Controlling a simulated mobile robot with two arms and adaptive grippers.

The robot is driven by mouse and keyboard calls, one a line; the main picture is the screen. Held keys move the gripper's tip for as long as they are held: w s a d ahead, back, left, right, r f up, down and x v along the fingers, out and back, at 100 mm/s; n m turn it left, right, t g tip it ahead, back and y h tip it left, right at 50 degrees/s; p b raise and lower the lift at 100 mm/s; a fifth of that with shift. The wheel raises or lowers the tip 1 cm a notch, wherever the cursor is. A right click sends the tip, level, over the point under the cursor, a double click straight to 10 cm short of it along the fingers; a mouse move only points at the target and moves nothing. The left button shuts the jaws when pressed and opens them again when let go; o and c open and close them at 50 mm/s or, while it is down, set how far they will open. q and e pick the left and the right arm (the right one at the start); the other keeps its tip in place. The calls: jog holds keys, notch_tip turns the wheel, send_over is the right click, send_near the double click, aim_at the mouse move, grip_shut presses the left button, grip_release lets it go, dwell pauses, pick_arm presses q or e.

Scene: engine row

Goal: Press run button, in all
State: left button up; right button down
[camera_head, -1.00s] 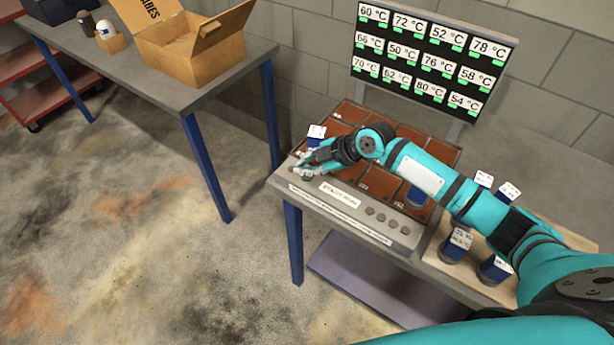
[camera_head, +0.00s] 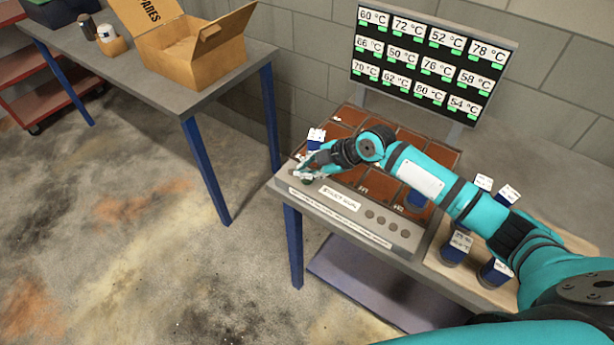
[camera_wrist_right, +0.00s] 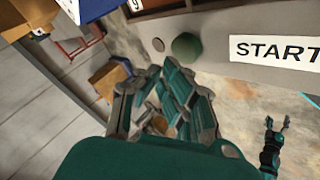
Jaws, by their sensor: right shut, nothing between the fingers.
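The green run button (camera_wrist_right: 186,46) shows in the right wrist view, on the grey panel left of the START label (camera_wrist_right: 275,49). In the head view the button (camera_head: 308,181) is a small green spot at the panel's left end, partly hidden by my right gripper (camera_head: 302,174). That gripper is shut and empty, with its fingertips close to the button. In the right wrist view its fingers (camera_wrist_right: 168,88) lie just below the button, and I cannot tell whether they touch it. My left gripper (camera_wrist_right: 277,123) shows small and open at the lower right of that view.
Several grey round buttons (camera_head: 387,227) line the panel's right. A temperature display (camera_head: 432,60) stands behind. An open box (camera_head: 190,60) is on the left table.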

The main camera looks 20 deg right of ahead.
aim_at(306, 180)
jog(key=shift+f, duration=0.1)
jog(key=shift+f+b, duration=0.35)
jog(key=shift+b, duration=0.1)
jog(key=shift+f+b, duration=0.45)
jog(key=shift+f, duration=0.05)
dwell(0.6)
jog(key=shift+r, duration=0.15)
jog(key=shift+r+p, duration=0.6)
jog(key=shift+r, duration=0.2)
notch_tip(306, 180, up, 5)
jog(key=p, duration=0.3)
jog(key=shift+p, duration=0.3)
dwell(0.7)
